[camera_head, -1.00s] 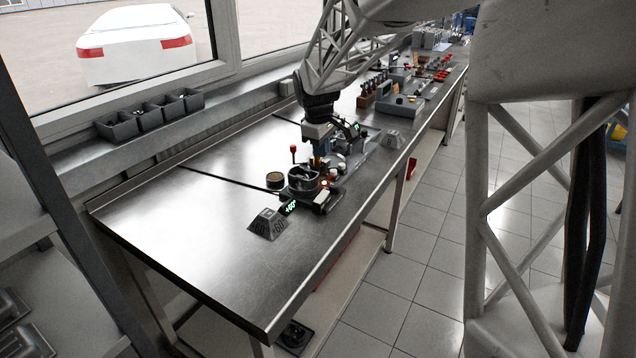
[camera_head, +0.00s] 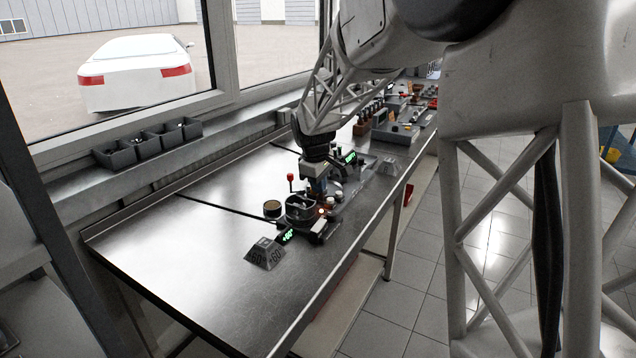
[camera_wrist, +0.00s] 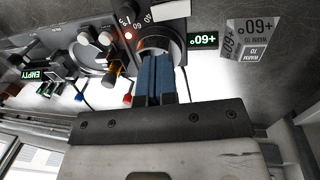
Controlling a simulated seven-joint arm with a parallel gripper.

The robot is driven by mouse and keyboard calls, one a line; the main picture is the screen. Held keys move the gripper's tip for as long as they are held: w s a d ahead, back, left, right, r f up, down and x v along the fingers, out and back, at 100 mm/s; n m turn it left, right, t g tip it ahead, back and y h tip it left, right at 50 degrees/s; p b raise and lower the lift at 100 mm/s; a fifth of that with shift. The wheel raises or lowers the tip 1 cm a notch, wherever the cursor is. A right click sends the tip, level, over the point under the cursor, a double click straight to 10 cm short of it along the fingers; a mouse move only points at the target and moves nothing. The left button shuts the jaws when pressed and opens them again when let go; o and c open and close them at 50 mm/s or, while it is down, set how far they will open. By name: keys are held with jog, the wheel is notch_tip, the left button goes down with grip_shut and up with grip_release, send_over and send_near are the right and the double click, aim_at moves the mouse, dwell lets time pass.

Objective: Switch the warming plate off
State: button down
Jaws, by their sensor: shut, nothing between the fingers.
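The warming plate (camera_head: 318,228) stands on the steel bench with a dark round pot (camera_head: 298,206) on it. Its green display (camera_head: 287,236) reads +60°; the display also shows in the wrist view (camera_wrist: 202,40). A small red light (camera_wrist: 128,36) glows on the panel beside white scale marks (camera_wrist: 126,14). My gripper (camera_head: 318,192) is just behind the pot, pointing down. In the wrist view its blue fingers (camera_wrist: 157,62) are shut and empty, close to a dark round part. Whether the fingertips touch anything is hidden.
A grey sign block (camera_head: 265,253) marked +60° stands in front of the plate. A red-topped lever (camera_head: 290,180) and a round tin (camera_head: 272,208) stand on the left. Another device's display (camera_wrist: 38,75) reads EMPTY. The bench's near left is clear.

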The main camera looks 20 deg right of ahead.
aim_at(320, 224)
jog(key=f, duration=0.7)
jog(key=w+d+f, duration=0.1)
jog(key=f, duration=0.3)
jog(key=shift+w+d+f, duration=0.1)
jog(key=shift+f, duration=0.05)
jog(key=shift+f+g, duration=0.2)
jog(key=shift+g, duration=0.1)
dwell(0.4)
jog(key=shift+s+a+r, duration=0.3)
jog(key=shift+s+a, duration=0.15)
jog(key=shift+r, duration=0.1)
dwell(0.4)
